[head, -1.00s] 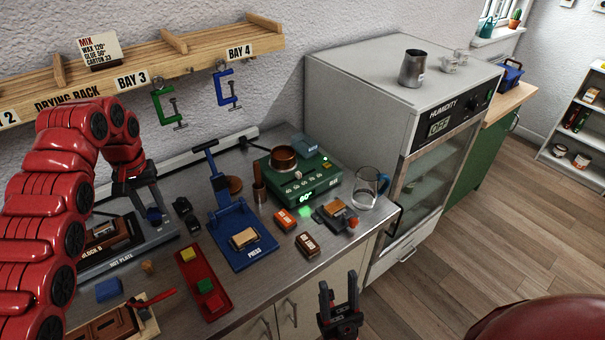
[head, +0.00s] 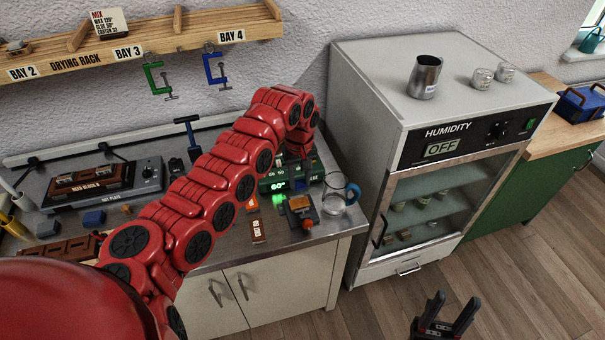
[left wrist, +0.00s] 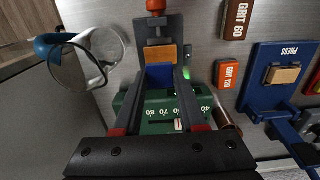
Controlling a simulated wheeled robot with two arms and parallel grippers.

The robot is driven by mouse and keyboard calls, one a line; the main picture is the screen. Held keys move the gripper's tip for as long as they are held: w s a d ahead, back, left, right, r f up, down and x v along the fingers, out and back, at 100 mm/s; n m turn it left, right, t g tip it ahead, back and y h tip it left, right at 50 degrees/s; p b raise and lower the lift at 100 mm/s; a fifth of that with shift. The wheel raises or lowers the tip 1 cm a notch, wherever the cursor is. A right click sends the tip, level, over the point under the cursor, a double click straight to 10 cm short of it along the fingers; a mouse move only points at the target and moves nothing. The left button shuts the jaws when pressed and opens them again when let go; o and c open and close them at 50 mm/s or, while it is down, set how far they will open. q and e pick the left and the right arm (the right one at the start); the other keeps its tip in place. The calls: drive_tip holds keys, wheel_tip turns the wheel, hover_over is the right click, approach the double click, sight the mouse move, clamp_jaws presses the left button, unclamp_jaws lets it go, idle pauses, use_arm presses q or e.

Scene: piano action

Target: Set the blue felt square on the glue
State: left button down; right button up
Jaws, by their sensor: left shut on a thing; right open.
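My left gripper (left wrist: 160,80) is shut on the blue felt square (left wrist: 159,71), seen between the fingertips in the left wrist view. Just past the felt is a small orange-tan block (left wrist: 160,53) on a dark holder; I cannot tell whether they touch. In the head view the holder (head: 300,211) with this block stands at the bench's right end. My own arm reaches over the bench there and mostly hides the left gripper. I cannot make out glue on the block. My right gripper (head: 436,316) is open and empty, low in front of the cabinets.
A green heater box (head: 278,186) reading 60 lies under the left gripper. A glass jug (head: 337,194) with a blue handle stands right of the holder. The humidity cabinet (head: 440,180) stands right.

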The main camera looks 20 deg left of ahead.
sight(300, 203)
use_arm(q)
drive_tip(key=shift+a+f, duration=0.2)
drive_tip(key=shift+f, duration=0.55)
drive_tip(key=f, duration=0.2)
drive_tip(key=f+b, duration=0.1)
drive_tip(key=shift+d+f, duration=0.2)
drive_tip(key=shift+f, duration=0.15)
drive_tip(key=shift+a+f+b, duration=0.1)
drive_tip(key=shift+f+b, duration=0.35)
drive_tip(key=shift+f, duration=0.1)
drive_tip(key=shift+f, duration=0.45)
drive_tip(key=shift+c, duration=2)
unclamp_jaws()
